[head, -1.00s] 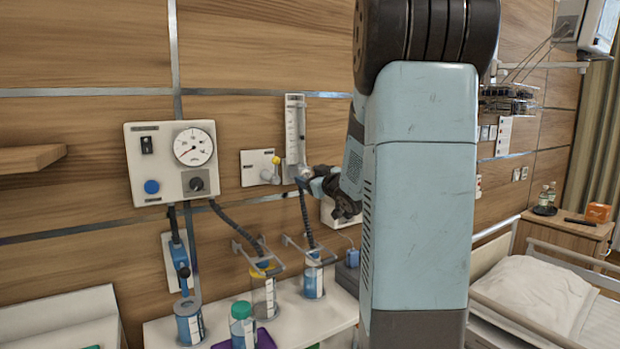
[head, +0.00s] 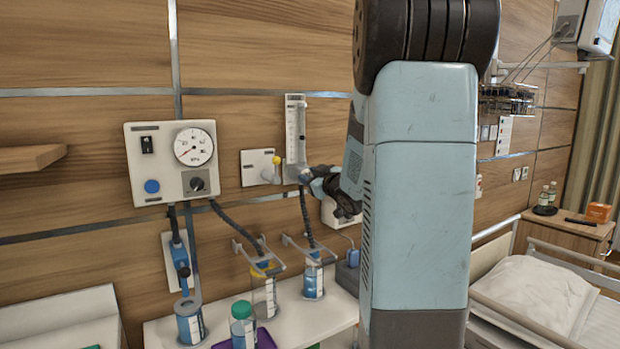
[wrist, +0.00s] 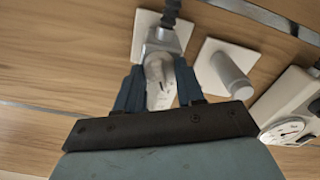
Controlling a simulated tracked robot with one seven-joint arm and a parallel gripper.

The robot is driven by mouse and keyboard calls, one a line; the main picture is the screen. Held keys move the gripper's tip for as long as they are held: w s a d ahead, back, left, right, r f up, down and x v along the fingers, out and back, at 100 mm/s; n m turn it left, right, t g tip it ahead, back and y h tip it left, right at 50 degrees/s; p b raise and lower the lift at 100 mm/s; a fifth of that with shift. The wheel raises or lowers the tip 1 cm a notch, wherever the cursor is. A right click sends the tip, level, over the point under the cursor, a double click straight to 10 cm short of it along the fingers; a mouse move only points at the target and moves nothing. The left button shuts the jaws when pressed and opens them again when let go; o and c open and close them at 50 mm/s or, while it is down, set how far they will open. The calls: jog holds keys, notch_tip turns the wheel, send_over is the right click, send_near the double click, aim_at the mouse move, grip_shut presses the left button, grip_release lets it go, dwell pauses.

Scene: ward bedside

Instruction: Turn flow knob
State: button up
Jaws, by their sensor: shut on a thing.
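The flowmeter (head: 294,128), a clear upright tube with a scale on a pale grey body, is mounted on the wood-panelled wall. My gripper (head: 309,180) reaches its lower end from the right. In the wrist view, my gripper (wrist: 158,74) has its two blue fingers on either side of the pale grey flow knob (wrist: 156,70) at the flowmeter body. It is shut on the knob. The fingers and my arm hide most of the knob in the head view.
A wall outlet plate with a yellow-tipped fitting (head: 276,160) is close left of the flowmeter. A gauge panel (head: 158,188) is farther left. Hoses and suction jars (head: 264,296) hang below, above a white shelf (head: 300,318). A bed (head: 540,295) stands at right.

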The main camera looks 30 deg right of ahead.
jog(key=shift+n, duration=0.3)
jog(key=shift+f, duration=0.1)
jog(key=o, duration=1)
jog(key=shift+s, duration=0.1)
jog(key=s, duration=1.3)
jog(key=shift+s+d, duration=0.2)
jog(key=shift+s, duration=0.1)
